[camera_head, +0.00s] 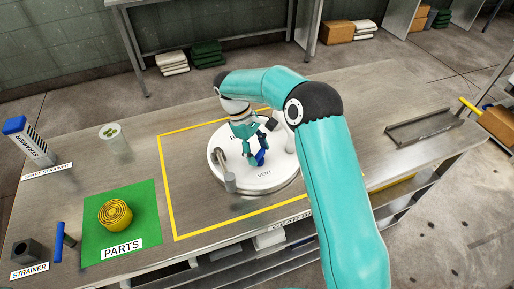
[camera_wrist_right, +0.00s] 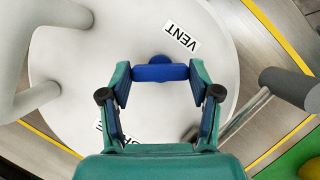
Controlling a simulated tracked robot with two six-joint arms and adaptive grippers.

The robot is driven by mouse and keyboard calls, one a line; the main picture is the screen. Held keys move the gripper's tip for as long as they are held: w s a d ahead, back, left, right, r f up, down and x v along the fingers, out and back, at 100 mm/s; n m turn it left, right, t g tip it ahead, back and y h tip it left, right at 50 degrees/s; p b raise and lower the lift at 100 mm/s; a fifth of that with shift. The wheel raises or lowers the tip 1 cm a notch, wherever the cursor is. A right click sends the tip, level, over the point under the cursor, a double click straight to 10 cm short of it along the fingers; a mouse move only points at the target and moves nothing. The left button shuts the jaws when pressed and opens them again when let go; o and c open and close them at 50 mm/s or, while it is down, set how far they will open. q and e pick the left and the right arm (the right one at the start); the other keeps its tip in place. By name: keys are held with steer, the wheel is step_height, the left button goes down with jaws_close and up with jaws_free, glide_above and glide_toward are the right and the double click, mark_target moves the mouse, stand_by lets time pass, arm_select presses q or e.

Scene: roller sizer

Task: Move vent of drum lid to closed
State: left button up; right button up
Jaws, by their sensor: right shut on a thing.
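The white round drum lid (camera_head: 285,182) lies inside the yellow outline on the bench and also fills much of the right wrist view (camera_wrist_right: 80,75). My right gripper (camera_head: 258,152) reaches down over the lid. In the right wrist view its two fingers (camera_wrist_right: 160,75) are shut on the blue vent handle (camera_wrist_right: 160,72), one at each end of it. The blue vent handle (camera_head: 262,158) shows only partly in the head view, behind the gripper. A VENT label (camera_wrist_right: 181,38) lies beside it. Another label is partly hidden by the gripper. My left gripper is not in view.
A grey-gripped lever (camera_head: 229,180) stands at the lid's front left edge, near the right gripper. White pipework (camera_wrist_right: 40,95) rises from the lid. A yellow coil (camera_head: 115,214) sits on the green PARTS mat (camera_head: 146,238). A metal tray (camera_head: 425,128) lies at the right.

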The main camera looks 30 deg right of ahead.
steer(key=m+y, duration=0.1)
steer(key=m, duration=0.2)
steer(key=shift+d+m+p, duration=0.15)
steer(key=shift+m+p, duration=0.2)
steer(key=shift+m, duration=0.05)
steer(key=shift+m+y, duration=1)
steer(key=shift+m, duration=0.9)
steer(key=o, duration=1.2)
steer(key=shift+c, duration=0.2)
steer(key=v, duration=0.7)
steer(key=shift+w+r, duration=0.2)
